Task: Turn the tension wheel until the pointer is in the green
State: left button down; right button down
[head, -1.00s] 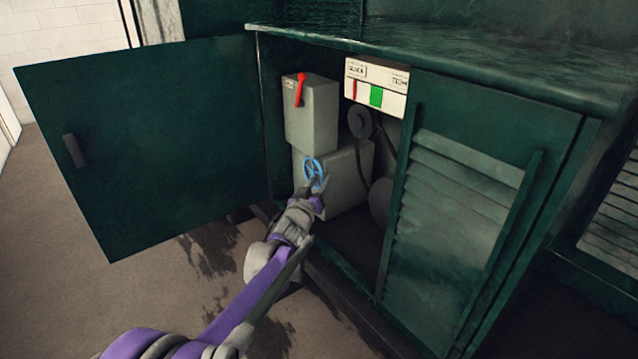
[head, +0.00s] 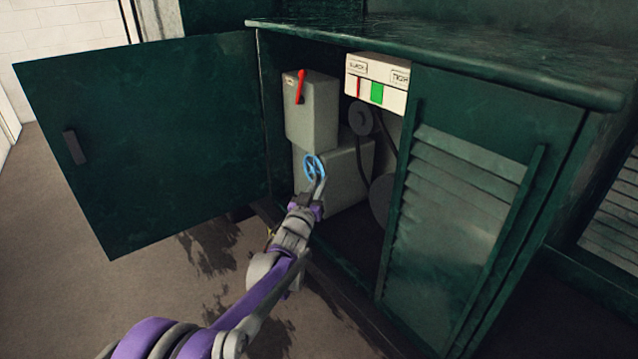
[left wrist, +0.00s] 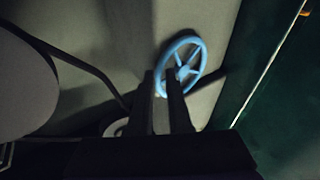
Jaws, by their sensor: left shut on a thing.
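The blue spoked tension wheel (head: 313,167) sits on the front of a grey machine inside the open cabinet. It also shows in the left wrist view (left wrist: 197,62). My left gripper (head: 319,184) is shut on the wheel's lower rim; in the left wrist view its two dark fingers (left wrist: 163,88) cover part of that rim. The white gauge (head: 385,69) above right has a slack label at left and a tight label at right. Its red pointer (head: 359,87) stands left of the green band (head: 377,93), outside it. My right gripper is not in view.
A red lever (head: 300,86) is on the grey box (head: 312,112) above the wheel. A dark pulley (head: 361,120) with a belt is to the right. The open green door (head: 150,140) stands at left; a louvred door (head: 465,200) covers the cabinet's right side.

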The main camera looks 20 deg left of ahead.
pick_arm(q)
jog(key=shift+f+m, duration=0.25)
jog(key=shift+m, duration=0.05)
jog(key=c, duration=0.9)
grip_release()
jog(key=s, duration=0.3)
jog(key=s+f+b, duration=0.1)
jog(key=s, duration=0.6)
jog(key=shift+s+a+f, duration=0.3)
jog(key=shift+a+f, duration=0.05)
